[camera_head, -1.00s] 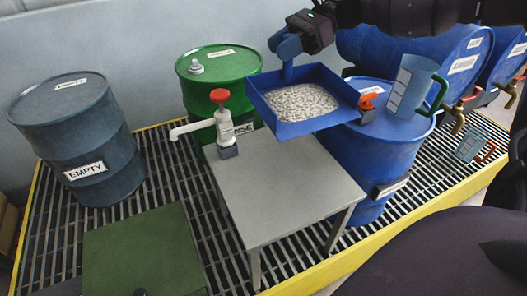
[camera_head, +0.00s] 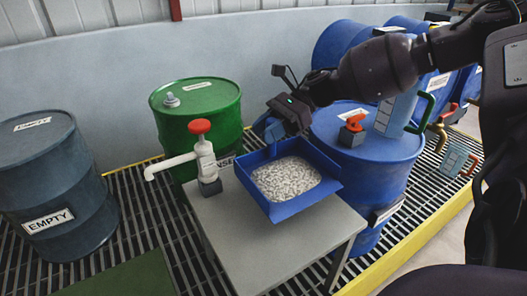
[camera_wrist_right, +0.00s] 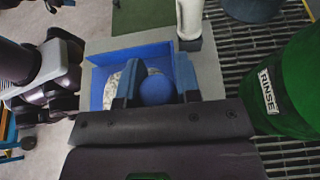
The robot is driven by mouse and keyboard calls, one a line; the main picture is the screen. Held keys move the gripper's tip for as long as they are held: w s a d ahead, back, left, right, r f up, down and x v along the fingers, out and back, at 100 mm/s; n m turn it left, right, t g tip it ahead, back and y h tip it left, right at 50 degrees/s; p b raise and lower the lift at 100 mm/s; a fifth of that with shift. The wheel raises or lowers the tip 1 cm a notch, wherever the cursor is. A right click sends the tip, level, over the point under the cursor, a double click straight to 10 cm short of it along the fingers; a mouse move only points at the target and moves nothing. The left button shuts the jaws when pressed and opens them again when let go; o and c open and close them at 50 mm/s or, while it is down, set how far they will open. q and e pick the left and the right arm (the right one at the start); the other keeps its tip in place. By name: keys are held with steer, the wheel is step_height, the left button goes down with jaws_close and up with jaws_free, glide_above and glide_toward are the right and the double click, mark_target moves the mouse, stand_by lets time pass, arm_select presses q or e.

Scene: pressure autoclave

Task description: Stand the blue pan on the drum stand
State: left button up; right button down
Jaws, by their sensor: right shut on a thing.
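The blue pan (camera_head: 308,202) is a square open tray filled with pale granules. It is level over the grey flat-topped stand (camera_head: 232,240); I cannot tell for sure whether its base touches the top. My right gripper (camera_head: 272,136) is shut on the pan's handle at the back of the pan. In the right wrist view, the fingers (camera_wrist_right: 157,88) close around the rounded blue handle (camera_wrist_right: 157,91), and the pan's blue wall (camera_wrist_right: 143,52) lies over the grey top. The far side of the pan is partly hidden by the gripper. My left gripper is not in view.
A white hand pump with a red knob (camera_head: 200,127) stands at the top's left corner, close to the pan. A green drum (camera_head: 228,105) is behind, a blue drum (camera_head: 375,190) to the right with a measuring jug (camera_head: 392,112) on it. A grey-blue drum (camera_head: 45,180) stands left.

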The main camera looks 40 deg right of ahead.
mark_target(267, 164)
step_height(267, 164, down, 5)
steer(key=shift+f+b, duration=0.15)
steer(key=shift+b, duration=0.8)
steer(key=shift+f, duration=0.2)
steer(key=shift+r, duration=0.1)
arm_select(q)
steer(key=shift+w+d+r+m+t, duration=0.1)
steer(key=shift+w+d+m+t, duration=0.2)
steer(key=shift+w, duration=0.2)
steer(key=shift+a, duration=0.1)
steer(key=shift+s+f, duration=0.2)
arm_select(e)
steer(key=c, duration=0.8)
jaws_free()
